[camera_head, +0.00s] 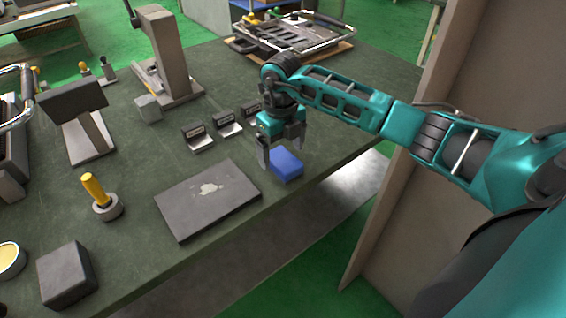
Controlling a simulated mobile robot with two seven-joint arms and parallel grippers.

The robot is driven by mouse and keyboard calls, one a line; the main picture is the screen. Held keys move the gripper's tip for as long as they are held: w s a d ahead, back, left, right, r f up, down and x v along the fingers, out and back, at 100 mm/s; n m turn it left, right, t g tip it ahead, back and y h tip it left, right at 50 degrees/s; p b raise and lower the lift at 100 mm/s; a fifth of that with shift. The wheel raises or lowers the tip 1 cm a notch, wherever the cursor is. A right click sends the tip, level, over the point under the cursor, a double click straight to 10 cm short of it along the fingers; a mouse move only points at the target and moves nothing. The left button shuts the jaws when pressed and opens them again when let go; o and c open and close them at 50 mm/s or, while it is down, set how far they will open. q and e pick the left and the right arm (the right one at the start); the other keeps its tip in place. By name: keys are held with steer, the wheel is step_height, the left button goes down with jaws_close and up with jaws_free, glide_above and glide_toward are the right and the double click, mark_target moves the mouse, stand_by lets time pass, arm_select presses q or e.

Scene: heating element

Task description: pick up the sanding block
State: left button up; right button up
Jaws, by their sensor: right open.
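A blue block (286,166), which I take to be the sanding block, lies on the dark green table near its front right edge. My right gripper (280,149) is open, its fingers pointing down just above and behind the block. One finger is near the block's left end and the other near its back right. I cannot tell whether either finger touches it. The block is not gripped. My left gripper is not in view.
A dark plate (207,198) lies left of the block. Small labelled stands (228,124) are behind it. A yellow-handled tool (95,187) stands in a holder at left, and a dark grey block (67,274) sits front left. A beige panel (415,170) stands at right.

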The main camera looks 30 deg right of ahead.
mark_target(283, 159)
step_height(283, 159, down, 4)
steer(key=shift+s+d+r, duration=0.1)
steer(key=shift+d+r, duration=0.05)
steer(key=shift+r, duration=0.1)
steer(key=shift+r, duration=0.1)
steer(key=c, duration=1.1)
steer(key=shift+r, duration=0.1)
step_height(283, 159, up, 20)
steer(key=shift+p, duration=0.4)
steer(key=o, duration=0.5)
steer(key=c, duration=0.3)
